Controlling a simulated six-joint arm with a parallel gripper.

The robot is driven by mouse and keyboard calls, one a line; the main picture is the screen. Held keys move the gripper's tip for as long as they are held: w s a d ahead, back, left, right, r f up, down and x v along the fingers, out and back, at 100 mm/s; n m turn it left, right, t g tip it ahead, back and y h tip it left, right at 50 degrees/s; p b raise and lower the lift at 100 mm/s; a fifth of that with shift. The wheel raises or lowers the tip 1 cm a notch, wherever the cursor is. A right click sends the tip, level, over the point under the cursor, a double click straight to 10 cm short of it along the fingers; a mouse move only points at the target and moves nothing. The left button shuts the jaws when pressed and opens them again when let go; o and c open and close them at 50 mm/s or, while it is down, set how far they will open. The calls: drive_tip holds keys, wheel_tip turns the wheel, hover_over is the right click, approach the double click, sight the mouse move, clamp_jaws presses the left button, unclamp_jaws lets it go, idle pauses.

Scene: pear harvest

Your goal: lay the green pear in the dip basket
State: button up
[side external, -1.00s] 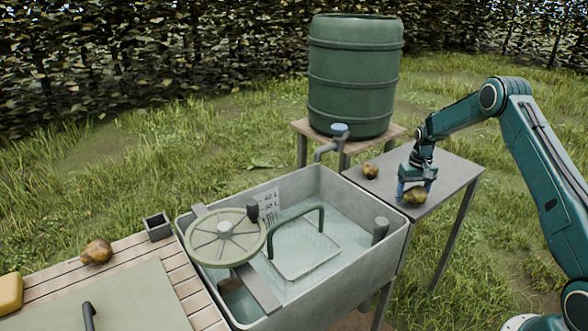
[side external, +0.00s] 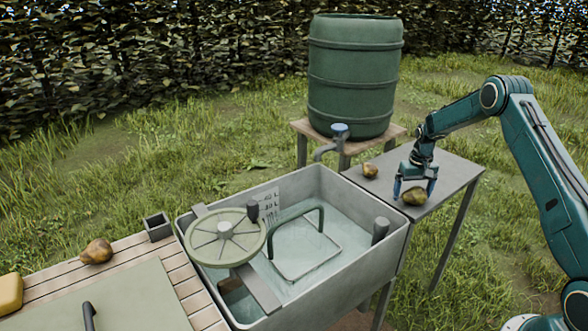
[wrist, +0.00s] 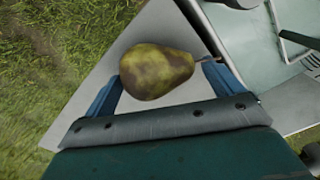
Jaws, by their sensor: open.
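The green pear (side external: 414,196), mottled with brown, lies on the grey side table. My gripper (side external: 414,187) points down at it with its blue fingers open. In the wrist view the pear (wrist: 157,71) lies between the two spread fingers (wrist: 162,76), its stem toward the right finger. Whether a finger touches it I cannot tell. The dip basket (side external: 297,212) has a green arched handle and a wire frame, and sits in the water of the grey sink; its lower part is hard to make out.
The sink (side external: 335,282) stands left of the side table (side external: 452,172), with a round spoked wheel (side external: 225,238) over its left part. Another brown pear (side external: 370,170) lies behind my gripper. A tap (side external: 335,142) and green barrel (side external: 355,80) stand behind. One more pear (side external: 97,251) lies on the slatted bench.

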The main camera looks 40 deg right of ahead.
sight(412, 187)
wheel_tip(412, 187, up, 13)
idle(0.6)
idle(0.4)
drive_tip(key=s+a+r+n+t, duration=0.1)
drive_tip(key=s+a+r+n, duration=0.1)
drive_tip(key=s+a+r, duration=0.55)
drive_tip(key=s+a+r+n+t, duration=0.1)
drive_tip(key=s+a+r+t, duration=0.15)
drive_tip(key=a+r, duration=0.95)
drive_tip(key=s+a+f+n+t, duration=0.1)
drive_tip(key=s+a, duration=0.4)
drive_tip(key=s, duration=0.5)
drive_tip(key=s+a+f+n+t, duration=0.1)
drive_tip(key=s+a+n, duration=0.1)
drive_tip(key=s+a, duration=0.4)
drive_tip(key=s, duration=0.3)
drive_tip(key=shift+s+a, duration=0.2)
drive_tip(key=shift+s, duration=0.2)
drive_tip(key=shift+o, duration=0.5)
drive_tip(key=shift+s+f, duration=0.25)
drive_tip(key=shift+s, duration=0.05)
drive_tip(key=shift+w, duration=0.1)
